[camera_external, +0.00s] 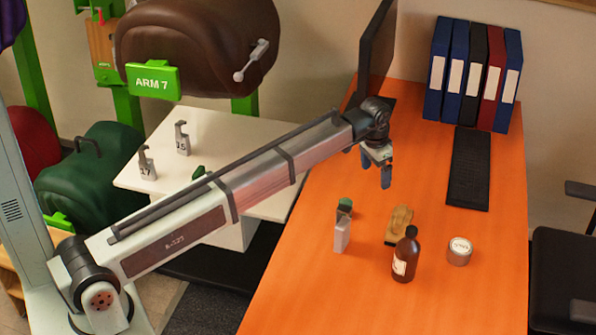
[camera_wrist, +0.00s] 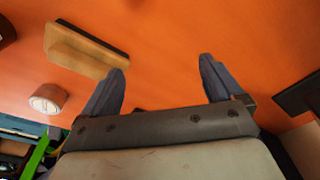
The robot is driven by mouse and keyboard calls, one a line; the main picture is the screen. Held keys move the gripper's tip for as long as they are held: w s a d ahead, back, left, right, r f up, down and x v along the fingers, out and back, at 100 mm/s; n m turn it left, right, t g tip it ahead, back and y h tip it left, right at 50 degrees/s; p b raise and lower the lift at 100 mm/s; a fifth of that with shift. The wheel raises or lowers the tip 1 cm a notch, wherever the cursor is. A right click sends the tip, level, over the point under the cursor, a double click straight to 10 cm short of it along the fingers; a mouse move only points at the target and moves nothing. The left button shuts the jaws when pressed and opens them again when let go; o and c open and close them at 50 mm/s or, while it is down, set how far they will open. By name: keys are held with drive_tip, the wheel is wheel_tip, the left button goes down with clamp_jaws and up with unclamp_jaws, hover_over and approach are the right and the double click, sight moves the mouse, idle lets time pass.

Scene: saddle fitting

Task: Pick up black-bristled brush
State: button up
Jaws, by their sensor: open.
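The brush (camera_external: 399,222) lies on the orange table behind the brown bottle, its tan wooden body showing. In the wrist view the brush (camera_wrist: 82,50) is at the upper left, with a dark strip, apparently the black bristles, along its right edge. My gripper (camera_external: 376,172) is above the table, up and to the left of the brush in the external view. In the wrist view my gripper (camera_wrist: 165,68) is open, with only orange table between its fingers. The brush is outside the fingers, to their left, and not touched.
A brown bottle (camera_external: 405,257), a round tin (camera_external: 459,251), a pale upright block (camera_external: 341,236) and a green-topped jar (camera_external: 345,206) stand around the brush. A keyboard (camera_external: 468,170), binders (camera_external: 472,75) and a monitor (camera_external: 377,45) are farther back. The front of the table is clear.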

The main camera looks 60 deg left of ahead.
sight(401, 214)
drive_tip(key=w+d+r+m, duration=0.1)
drive_tip(key=d+r+m, duration=0.2)
drive_tip(key=d+m, duration=0.4)
drive_tip(key=w+d+r+m, duration=0.1)
drive_tip(key=d+r+m, duration=0.1)
drive_tip(key=d+m, duration=0.5)
drive_tip(key=f+m, duration=0.4)
drive_tip(key=s+a+f+m+g, duration=0.1)
drive_tip(key=f+m, duration=0.8)
drive_tip(key=shift+s+a+f, duration=0.2)
drive_tip(key=shift+a+f, duration=0.05)
drive_tip(key=shift+f, duration=0.15)
drive_tip(key=shift+c, duration=0.3)
drive_tip(key=c, duration=1.2)
drive_tip(key=shift+r, duration=0.1)
